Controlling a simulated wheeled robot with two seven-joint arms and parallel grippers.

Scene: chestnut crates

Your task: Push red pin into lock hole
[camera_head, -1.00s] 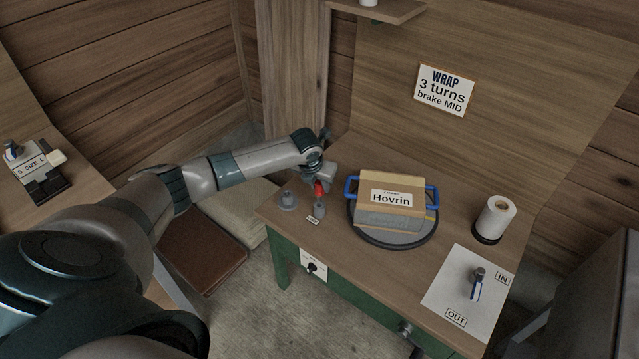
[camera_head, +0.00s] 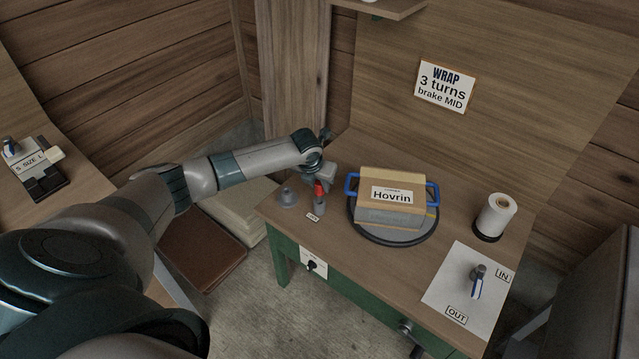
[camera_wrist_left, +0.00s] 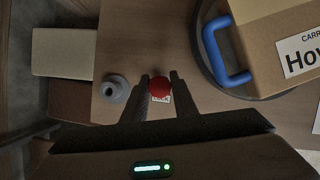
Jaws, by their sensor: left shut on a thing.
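The red pin (camera_head: 321,190) is between the fingers of my left gripper (camera_head: 323,182), which is shut on it. In the left wrist view its round red head (camera_wrist_left: 160,87) shows between the two dark fingertips (camera_wrist_left: 160,80). A small grey post (camera_head: 319,206) stands on the table right under the pin, with a small label (camera_head: 313,217) in front. The pin's lower end meets the top of this post in the picture. The hole itself is hidden, so I cannot tell how deep the pin sits. My right gripper is not in view.
A grey cone-shaped piece (camera_head: 287,197) stands just left of the post. To the right, a box labelled Hovrin (camera_head: 385,215) with blue handles rests on a round turntable (camera_head: 392,239). A white roll (camera_head: 496,215) and a lever plate (camera_head: 440,285) lie farther right.

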